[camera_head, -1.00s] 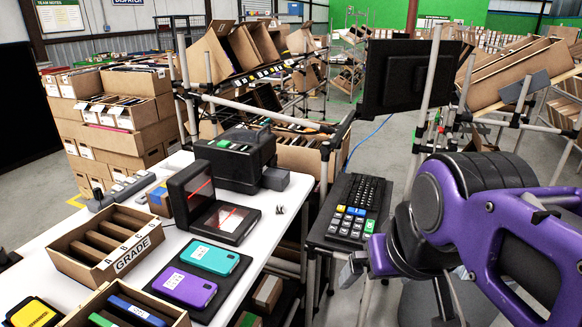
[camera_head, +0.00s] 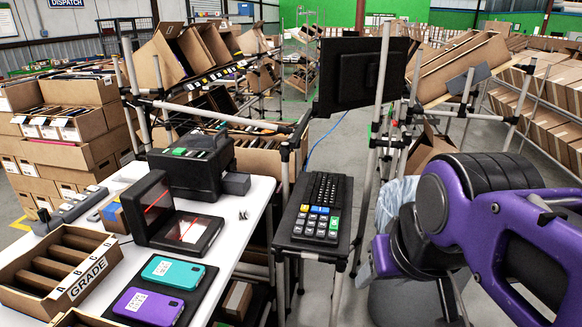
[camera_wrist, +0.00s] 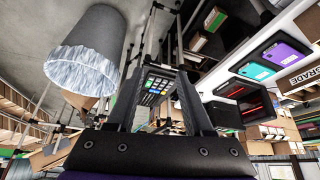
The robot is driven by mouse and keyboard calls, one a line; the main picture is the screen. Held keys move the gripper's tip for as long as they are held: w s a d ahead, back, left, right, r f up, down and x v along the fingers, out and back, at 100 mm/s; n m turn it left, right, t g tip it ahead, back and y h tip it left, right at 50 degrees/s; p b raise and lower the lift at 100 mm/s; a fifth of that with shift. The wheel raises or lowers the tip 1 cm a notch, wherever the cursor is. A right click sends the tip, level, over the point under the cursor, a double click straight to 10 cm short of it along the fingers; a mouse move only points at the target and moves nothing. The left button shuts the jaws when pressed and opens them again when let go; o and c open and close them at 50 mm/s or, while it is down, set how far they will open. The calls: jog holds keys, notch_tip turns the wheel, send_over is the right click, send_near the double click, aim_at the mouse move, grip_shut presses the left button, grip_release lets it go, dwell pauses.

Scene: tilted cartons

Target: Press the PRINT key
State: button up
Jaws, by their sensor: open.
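A black keyboard (camera_head: 322,208) lies on a small dark stand right of the white table. Its near end has a block of coloured keys: yellow, blue, white and green. The key labels are too small to read, so I cannot tell which is PRINT. In the wrist view the keypad (camera_wrist: 158,84) shows between the fingers of my gripper (camera_wrist: 161,70), with a gap beyond their tips. My gripper is open and empty. In the head view my purple arm is right of the keyboard, and the fingers are not clear there.
A black monitor (camera_head: 361,76) hangs on a pole behind the keyboard. A lined grey bin (camera_wrist: 88,42) stands close beside it. The white table (camera_head: 255,205) carries a black device with a green button (camera_head: 190,163), a scanner (camera_head: 178,228) and phones. Shelves of cartons stand behind.

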grip_shut()
dwell(1.3)
